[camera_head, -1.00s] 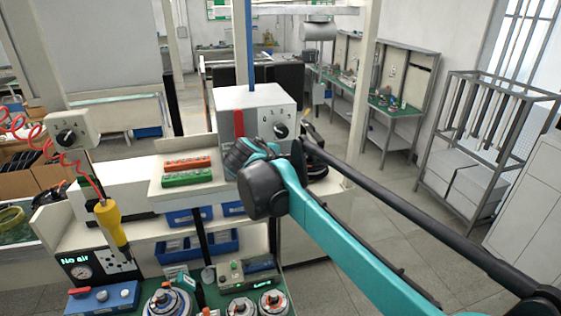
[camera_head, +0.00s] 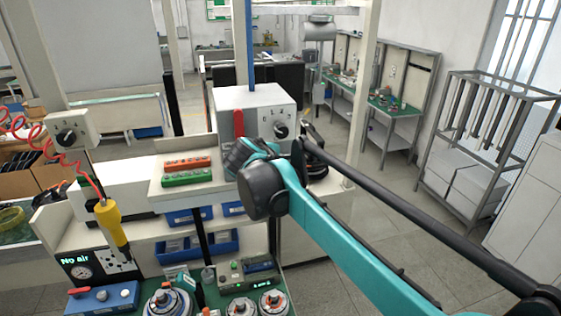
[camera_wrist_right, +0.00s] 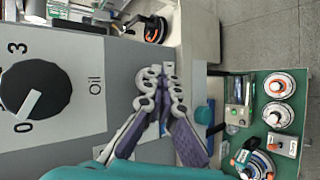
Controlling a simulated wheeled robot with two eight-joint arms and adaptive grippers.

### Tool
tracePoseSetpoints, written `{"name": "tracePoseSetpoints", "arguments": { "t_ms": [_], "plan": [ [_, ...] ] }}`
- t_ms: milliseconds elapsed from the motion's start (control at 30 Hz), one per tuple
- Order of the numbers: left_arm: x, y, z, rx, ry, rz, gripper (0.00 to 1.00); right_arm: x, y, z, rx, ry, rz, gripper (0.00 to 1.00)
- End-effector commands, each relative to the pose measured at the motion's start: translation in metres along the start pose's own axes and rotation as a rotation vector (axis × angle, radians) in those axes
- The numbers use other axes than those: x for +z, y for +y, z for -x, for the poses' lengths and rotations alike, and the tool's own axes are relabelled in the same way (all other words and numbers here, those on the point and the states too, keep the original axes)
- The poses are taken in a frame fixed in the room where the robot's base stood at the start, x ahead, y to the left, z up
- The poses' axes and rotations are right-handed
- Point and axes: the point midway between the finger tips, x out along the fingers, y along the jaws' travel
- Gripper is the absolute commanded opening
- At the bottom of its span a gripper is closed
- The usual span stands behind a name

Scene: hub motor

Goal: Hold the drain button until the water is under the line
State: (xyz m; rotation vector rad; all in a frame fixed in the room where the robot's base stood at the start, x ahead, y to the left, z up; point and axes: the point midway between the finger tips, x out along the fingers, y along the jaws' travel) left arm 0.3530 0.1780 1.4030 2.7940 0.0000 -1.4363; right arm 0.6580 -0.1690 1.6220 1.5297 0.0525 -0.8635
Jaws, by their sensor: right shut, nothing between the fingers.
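The grey-white box (camera_head: 265,105) stands at the back of the bench, with a red vertical strip (camera_head: 238,122) and a black dial (camera_head: 281,130) on its front. In the right wrist view the dial (camera_wrist_right: 35,88) is large at left, beside the word "Oil". My right gripper (camera_wrist_right: 163,85) is shut and empty, fingertips at the box's grey face; I cannot tell if they touch it. My right arm (camera_head: 325,225) hides the gripper and the lower box front in the head view. I cannot make out a drain button, water or a line. My left gripper is out of view.
A red block (camera_head: 187,163) and a green block (camera_head: 187,178) lie on the shelf left of the box. Below are blue bins (camera_head: 205,243), a gauge panel reading "No air" (camera_head: 98,268) and several round motor parts (camera_head: 272,302). A yellow tool (camera_head: 112,226) hangs at left.

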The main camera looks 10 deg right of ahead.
Motion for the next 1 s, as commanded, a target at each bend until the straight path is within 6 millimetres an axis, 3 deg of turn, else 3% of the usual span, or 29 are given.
{"name": "tracePoseSetpoints", "arguments": {
  "t_ms": [533, 1000],
  "plan": [
    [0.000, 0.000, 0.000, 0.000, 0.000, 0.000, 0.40, 0.000, 0.000, 0.001, 0.000, 0.000, 0.000, 0.00],
    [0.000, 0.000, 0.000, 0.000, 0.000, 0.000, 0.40, 0.009, -0.010, 0.013, 0.000, 0.000, 0.000, 0.00]
  ]
}}
